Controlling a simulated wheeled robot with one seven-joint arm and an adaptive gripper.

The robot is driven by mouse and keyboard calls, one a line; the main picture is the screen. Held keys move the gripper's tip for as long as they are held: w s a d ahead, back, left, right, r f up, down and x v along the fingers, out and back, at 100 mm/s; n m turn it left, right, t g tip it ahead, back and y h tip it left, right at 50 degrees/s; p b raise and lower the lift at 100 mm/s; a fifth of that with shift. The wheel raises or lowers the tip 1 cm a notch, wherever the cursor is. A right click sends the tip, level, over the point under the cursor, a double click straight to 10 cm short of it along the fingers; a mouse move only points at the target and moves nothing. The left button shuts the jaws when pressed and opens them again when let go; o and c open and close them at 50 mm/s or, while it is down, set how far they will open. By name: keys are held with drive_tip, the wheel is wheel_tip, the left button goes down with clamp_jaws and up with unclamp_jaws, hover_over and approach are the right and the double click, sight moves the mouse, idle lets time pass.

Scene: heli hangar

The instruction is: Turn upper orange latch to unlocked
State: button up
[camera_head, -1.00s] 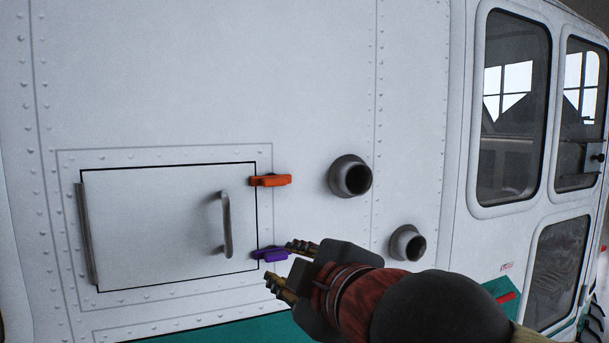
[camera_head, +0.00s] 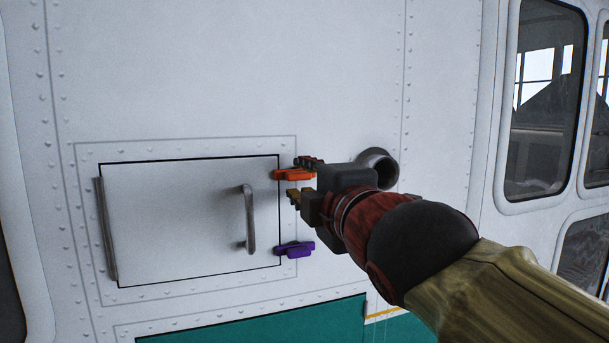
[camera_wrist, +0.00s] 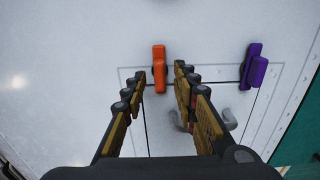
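The upper orange latch (camera_head: 293,174) lies horizontally across the right edge of the panel door (camera_head: 180,215), near its upper corner. In the wrist view the orange latch (camera_wrist: 159,68) shows between and just beyond my two fingertips, nearer the left-hand finger. My gripper (camera_head: 299,181) is open, with one finger by the latch's top and one below it; whether either touches it I cannot tell. It also shows in the wrist view (camera_wrist: 158,82). The purple latch (camera_head: 294,250) lies horizontally lower on the same door edge, and is at the right in the wrist view (camera_wrist: 254,68).
A vertical bar handle (camera_head: 249,219) stands out from the door, left of the latches. A round grey pipe (camera_head: 379,167) sticks out behind my gripper. The white wall (camera_head: 230,70) above the door is clear.

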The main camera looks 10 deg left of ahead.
drive_tip(key=shift+x, duration=0.75)
drive_tip(key=c, duration=0.3)
drive_tip(key=c, duration=0.4)
clamp_jaws()
